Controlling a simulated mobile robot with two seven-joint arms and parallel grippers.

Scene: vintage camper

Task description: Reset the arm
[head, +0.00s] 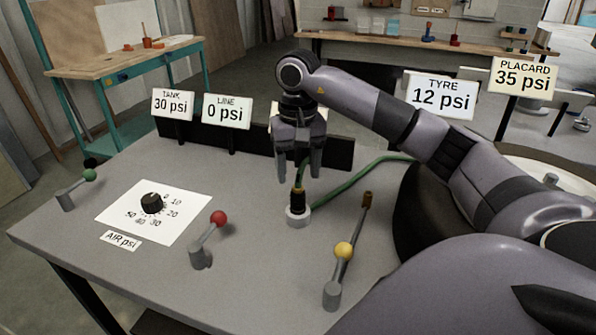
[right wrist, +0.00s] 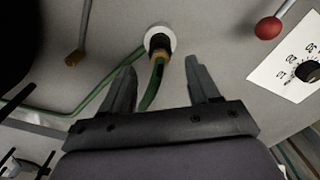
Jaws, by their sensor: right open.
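My right arm reaches in from the right in the head view. Its right gripper (head: 296,175) points down and is open above the hose fitting (head: 297,201), a black and brass piece in a white round socket (head: 298,218) on the grey table. In the right wrist view the open fingers (right wrist: 160,80) stand on either side of the green hose (right wrist: 152,88), apart from the fitting (right wrist: 159,46). I cannot tell from the frames whether the fingers touch the hose. My left gripper is not in view.
The grey table (head: 150,265) carries a red-knobbed lever (head: 209,238), a yellow-knobbed lever (head: 340,270), a green-knobbed lever (head: 76,188) and a black dial (head: 152,203). Signs read tank 30 (head: 173,104), line 0 (head: 227,111), tyre 12 (head: 441,96) and placard 35 psi (head: 522,77).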

